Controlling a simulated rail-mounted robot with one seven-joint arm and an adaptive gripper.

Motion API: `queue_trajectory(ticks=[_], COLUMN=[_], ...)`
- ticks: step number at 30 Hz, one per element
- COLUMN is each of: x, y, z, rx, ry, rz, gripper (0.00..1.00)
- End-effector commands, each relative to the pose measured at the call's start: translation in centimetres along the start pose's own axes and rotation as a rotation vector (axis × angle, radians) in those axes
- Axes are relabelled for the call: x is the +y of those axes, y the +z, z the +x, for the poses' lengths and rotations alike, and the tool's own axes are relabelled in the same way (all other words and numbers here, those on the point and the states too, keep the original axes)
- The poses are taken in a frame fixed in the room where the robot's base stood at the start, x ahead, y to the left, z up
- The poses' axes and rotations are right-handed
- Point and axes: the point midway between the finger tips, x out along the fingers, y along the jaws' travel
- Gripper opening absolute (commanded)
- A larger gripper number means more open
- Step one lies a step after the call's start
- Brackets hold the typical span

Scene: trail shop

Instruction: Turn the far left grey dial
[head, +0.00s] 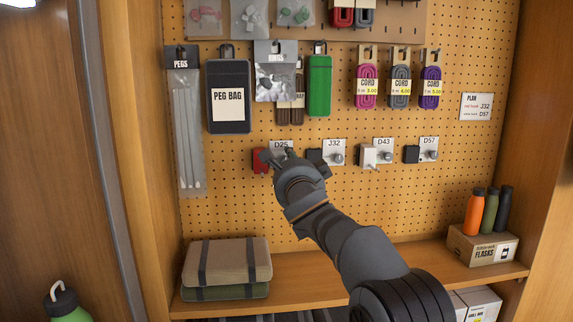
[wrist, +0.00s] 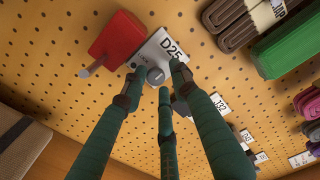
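The far left grey dial (wrist: 155,76) sits on the white plate marked D25 (wrist: 163,50), beside a red block (wrist: 116,38) with a small lever. In the head view my gripper (head: 277,157) is in front of this plate (head: 282,144) and mostly hides the dial. In the wrist view the dark green fingers of my gripper (wrist: 160,74) are spread, with their tips around the dial. A gap shows between the tips; I cannot tell whether any tip touches the dial. Nothing is held.
Plates J32 (head: 334,145), D43 (head: 384,142) and D57 (head: 429,142) continue to the right, each with a grey dial. A peg bag (head: 228,105) and a green pouch (head: 319,86) hang above. Folded packs (head: 227,262) lie on the shelf below.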

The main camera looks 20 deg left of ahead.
Motion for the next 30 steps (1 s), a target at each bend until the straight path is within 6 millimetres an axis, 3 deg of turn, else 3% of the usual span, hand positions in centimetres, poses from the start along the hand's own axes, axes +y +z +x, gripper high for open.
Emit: queue_trajectory(ticks=[17, 23, 30], x=[0.3, 0.2, 0.1], y=[0.0, 0.1, 0.1], z=[-0.6, -3.6, -8.4], rx=[0.000, -0.004, -0.003], ry=[0.007, 0.005, 0.004], rz=[-0.001, -0.001, 0.000], gripper=[0.28, 0.28, 0.28])
